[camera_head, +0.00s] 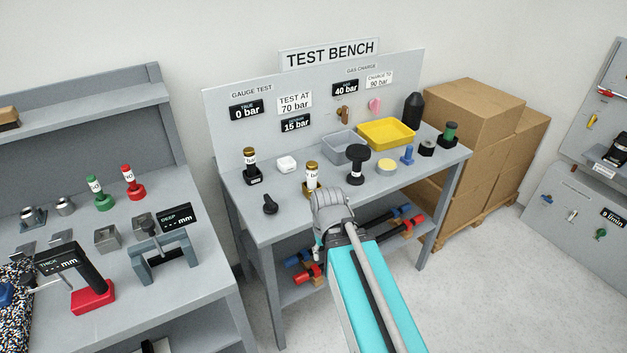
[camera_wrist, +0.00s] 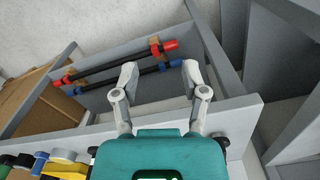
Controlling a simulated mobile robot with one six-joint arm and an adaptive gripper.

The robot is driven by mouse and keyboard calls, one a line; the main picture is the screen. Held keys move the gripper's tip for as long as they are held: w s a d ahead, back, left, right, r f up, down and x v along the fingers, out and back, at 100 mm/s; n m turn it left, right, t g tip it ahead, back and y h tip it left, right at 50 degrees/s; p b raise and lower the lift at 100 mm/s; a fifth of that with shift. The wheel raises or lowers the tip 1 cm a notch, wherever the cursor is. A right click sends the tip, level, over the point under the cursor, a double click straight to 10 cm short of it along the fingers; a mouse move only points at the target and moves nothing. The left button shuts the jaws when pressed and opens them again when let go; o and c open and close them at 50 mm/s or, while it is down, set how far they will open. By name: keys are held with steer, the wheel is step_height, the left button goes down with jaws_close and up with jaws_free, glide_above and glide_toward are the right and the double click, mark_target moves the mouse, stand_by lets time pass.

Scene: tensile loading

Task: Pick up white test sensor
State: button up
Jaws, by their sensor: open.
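A small white block (camera_head: 286,164), which looks like the white test sensor, sits on the test bench top (camera_head: 240,205) near the back panel, left of the grey tray. It stands between a black-based gauge post (camera_head: 251,165) and a brass-based one (camera_head: 311,178). I cannot make out the white block in the wrist view. My gripper (camera_wrist: 160,72) is open and empty, its two fingers spread over the lower shelf area at the bench's front. In the head view my arm's end hides most of the gripper, in front of and below the white block.
A grey tray (camera_head: 344,146), a yellow tray (camera_head: 387,133), a black knobbed post (camera_head: 357,165) and a short dark plug (camera_head: 270,205) stand on the bench. Red-and-blue-ended bars (camera_wrist: 115,65) lie on the lower shelf. Cardboard boxes (camera_head: 480,105) stand right; another workbench (camera_head: 165,290) stands left.

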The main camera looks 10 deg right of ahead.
steer(key=shift+d, duration=0.3)
steer(key=o, duration=0.4)
steer(key=shift+w+d+r, duration=0.1)
steer(key=shift+r, duration=0.05)
steer(key=shift+o, duration=0.8)
steer(key=shift+m, duration=0.9)
steer(key=w+p, duration=0.1)
steer(key=w+d+r, duration=0.1)
steer(key=w+r+p, duration=0.1)
steer(key=shift+w+d+r+p, duration=0.2)
steer(key=shift+w+d+p, duration=0.05)
steer(key=shift+d+p, duration=0.1)
steer(key=m+p, duration=1.2)
steer(key=p, duration=0.3)
glide_toward(312, 163)
steer(key=shift+s+a+f, duration=0.15)
steer(key=shift+s+f, duration=0.15)
steer(key=shift+s, duration=0.15)
steer(key=shift+w+r+m, duration=0.15)
steer(key=shift+w+m, duration=0.15)
steer(key=shift+w, duration=0.1)
step_height(312, 163, down, 9)
steer(key=b, duration=0.8)
steer(key=shift+r, duration=0.15)
